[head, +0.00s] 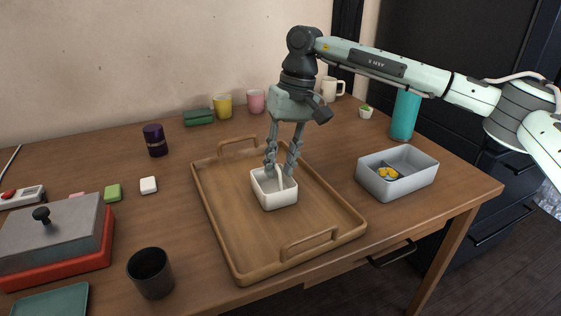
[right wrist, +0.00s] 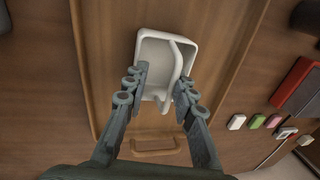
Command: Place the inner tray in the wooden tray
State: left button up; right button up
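The inner tray (head: 276,199) is a small white open box with a divider inside. It appears to rest on the floor of the wooden tray, near its middle. It also shows in the right wrist view (right wrist: 158,58), slightly turned. The wooden tray (head: 228,238) is a large brown tray with a handle at each end. My right gripper (head: 281,170) points down over the inner tray. Its fingers are apart, with the divider showing between them. The tips overlap the inner tray, and I cannot tell whether they touch it. My left gripper is not in view.
A grey box (head: 405,184) with yellow items stands right of the wooden tray. A dark cup (head: 151,275) and a red-based covered dish (head: 60,240) are at the left. A teal bottle (head: 405,115) and several cups stand toward the back.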

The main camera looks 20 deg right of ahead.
jog(key=shift+r, duration=0.2)
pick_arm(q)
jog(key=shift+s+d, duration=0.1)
pick_arm(e)
notch_tip(320, 180, up, 12)
jog(key=d, duration=0.2)
jog(key=shift+d+f, duration=0.15)
